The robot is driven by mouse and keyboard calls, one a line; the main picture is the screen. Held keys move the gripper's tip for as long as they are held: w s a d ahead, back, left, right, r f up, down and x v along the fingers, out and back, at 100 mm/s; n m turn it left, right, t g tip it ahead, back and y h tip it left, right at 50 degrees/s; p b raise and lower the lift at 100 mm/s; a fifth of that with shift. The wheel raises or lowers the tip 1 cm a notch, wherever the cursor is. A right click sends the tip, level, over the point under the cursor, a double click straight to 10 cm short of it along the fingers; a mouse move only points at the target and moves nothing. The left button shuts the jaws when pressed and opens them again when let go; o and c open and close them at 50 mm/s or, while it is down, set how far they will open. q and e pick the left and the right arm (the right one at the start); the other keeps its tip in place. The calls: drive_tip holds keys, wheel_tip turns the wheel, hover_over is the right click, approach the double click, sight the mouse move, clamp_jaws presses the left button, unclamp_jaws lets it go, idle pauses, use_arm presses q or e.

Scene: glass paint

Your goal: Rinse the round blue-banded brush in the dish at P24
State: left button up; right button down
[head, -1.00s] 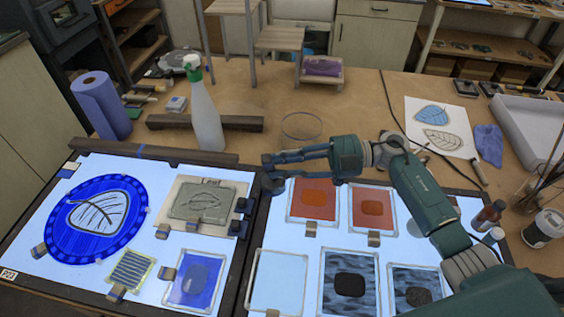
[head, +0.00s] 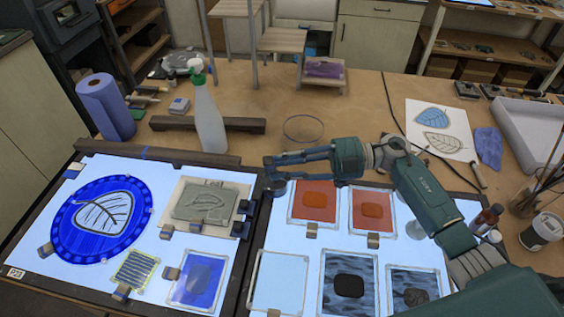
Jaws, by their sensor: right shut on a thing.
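My right gripper (head: 272,166) reaches in from the right, its fingers pointing left above the dark frame between the two light panels. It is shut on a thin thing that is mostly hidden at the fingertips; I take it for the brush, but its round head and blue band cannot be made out. No P24 label is readable. My left gripper is not in view.
A clear round glass (head: 303,128) lies behind the gripper. A spray bottle (head: 208,120) and a dark wooden bar (head: 165,123) stand at left. Glass tiles (head: 316,201) cover the right light panel. A brush jar (head: 527,196) and a small bottle (head: 487,217) are at right.

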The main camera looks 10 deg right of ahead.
wheel_tip(320, 180, up, 7)
drive_tip(key=s+p, duration=0.1)
drive_tip(key=p, duration=0.4)
drive_tip(key=shift+a+p, duration=0.25)
drive_tip(key=shift+p, duration=0.1)
idle(0.4)
